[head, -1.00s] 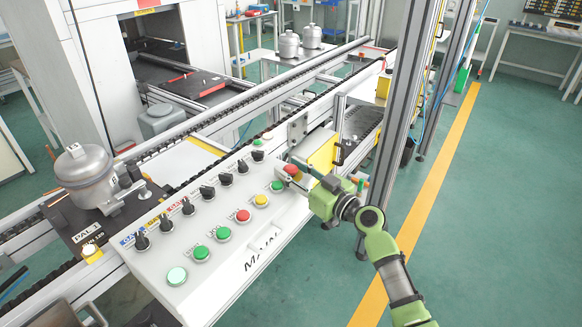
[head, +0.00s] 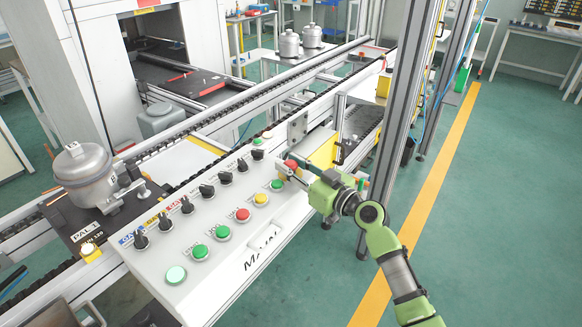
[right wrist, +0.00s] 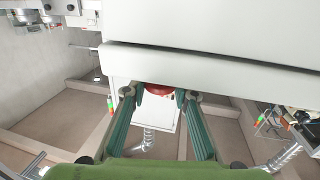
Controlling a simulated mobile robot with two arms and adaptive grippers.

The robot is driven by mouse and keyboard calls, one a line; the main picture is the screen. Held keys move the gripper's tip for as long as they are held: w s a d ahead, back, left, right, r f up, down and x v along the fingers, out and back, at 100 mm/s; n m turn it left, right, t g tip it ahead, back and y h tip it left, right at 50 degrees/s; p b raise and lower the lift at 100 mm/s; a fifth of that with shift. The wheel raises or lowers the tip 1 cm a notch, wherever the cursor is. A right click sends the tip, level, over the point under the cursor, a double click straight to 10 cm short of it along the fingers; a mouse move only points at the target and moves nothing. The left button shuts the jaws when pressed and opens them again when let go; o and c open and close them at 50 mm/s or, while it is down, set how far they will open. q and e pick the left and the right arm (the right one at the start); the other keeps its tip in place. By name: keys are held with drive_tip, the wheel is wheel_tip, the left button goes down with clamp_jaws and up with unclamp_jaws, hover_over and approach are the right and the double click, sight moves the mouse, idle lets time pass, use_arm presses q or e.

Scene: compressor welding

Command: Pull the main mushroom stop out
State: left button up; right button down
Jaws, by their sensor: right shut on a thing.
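The red mushroom stop (head: 291,164) sits at the right end of the white control panel (head: 180,268). My right gripper (head: 286,171) is shut on it, coming in from the right. In the right wrist view, the red cap (right wrist: 158,89) shows between the two green fingers of the right gripper (right wrist: 160,94), below the pale panel edge. The fingers partly hide the cap and its base. My left gripper is not in view.
The panel carries black selector knobs and several coloured buttons, including a green button (head: 277,184) close to the gripper and a yellow one (head: 261,199). A metal post (head: 392,110) stands behind my right arm. A compressor (head: 86,178) sits on a pallet at left. Floor at right is clear.

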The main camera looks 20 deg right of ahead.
drive_tip(key=c, duration=1.9)
unclamp_jaws()
drive_tip(key=shift+r, duration=0.35)
drive_tip(key=shift+f, duration=0.1)
drive_tip(key=shift+s+d, duration=0.15)
drive_tip(key=shift+s, duration=0.05)
drive_tip(key=v, duration=1.1)
drive_tip(key=shift+s, duration=0.3)
